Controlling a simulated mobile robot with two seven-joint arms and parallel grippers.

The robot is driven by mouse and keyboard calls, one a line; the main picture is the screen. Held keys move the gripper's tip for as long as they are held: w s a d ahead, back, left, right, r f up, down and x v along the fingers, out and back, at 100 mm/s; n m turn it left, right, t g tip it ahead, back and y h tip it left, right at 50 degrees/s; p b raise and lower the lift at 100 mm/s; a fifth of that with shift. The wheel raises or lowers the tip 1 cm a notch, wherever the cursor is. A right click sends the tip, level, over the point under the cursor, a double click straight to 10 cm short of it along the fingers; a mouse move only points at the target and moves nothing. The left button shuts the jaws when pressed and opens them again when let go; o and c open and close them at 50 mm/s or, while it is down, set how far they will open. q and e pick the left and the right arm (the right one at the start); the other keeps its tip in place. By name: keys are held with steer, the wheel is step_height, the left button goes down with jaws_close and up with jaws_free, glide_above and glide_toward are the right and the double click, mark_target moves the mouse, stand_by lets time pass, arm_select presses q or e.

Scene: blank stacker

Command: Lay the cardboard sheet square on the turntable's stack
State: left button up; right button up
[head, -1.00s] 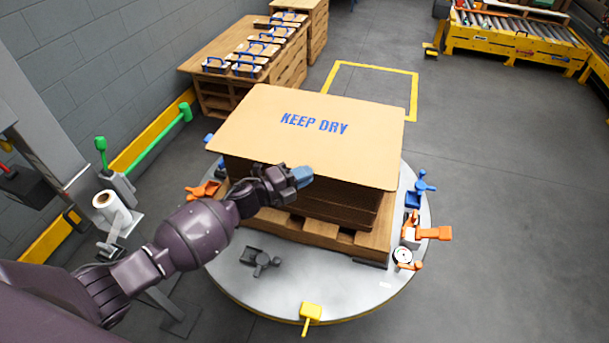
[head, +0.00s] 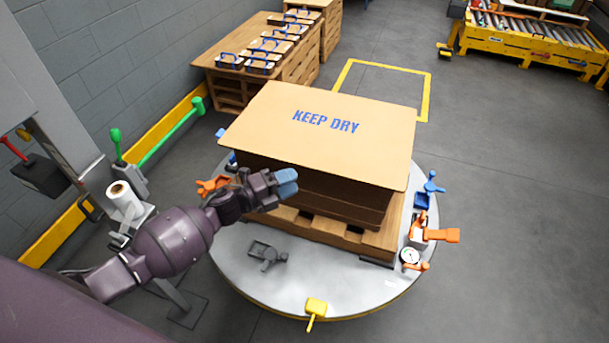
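The cardboard sheet (head: 330,150), tan with blue "KEEP DRY" print, lies over the top of a brown stack (head: 330,192). It hides the stack's top and reaches past its front and right sides; I cannot tell whether it lies flat on it. The stack is on a wooden pallet (head: 345,239) on the round grey turntable (head: 340,285). My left gripper (head: 284,182), with blue fingertips, is in front of the stack, just below the sheet's front edge in the picture, with a small gap showing. Whether its fingers are open is unclear. My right gripper is out of view.
Orange (head: 440,235), blue (head: 431,185) and yellow (head: 316,308) fittings ring the turntable. A white roll (head: 122,195) and a green bar (head: 170,133) are at left. A wooden bench (head: 225,87) stands behind; a roller conveyor (head: 520,48) is far right. Floor at right is clear.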

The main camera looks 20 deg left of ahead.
arm_select(q)
steer(key=shift+v, duration=1.8)
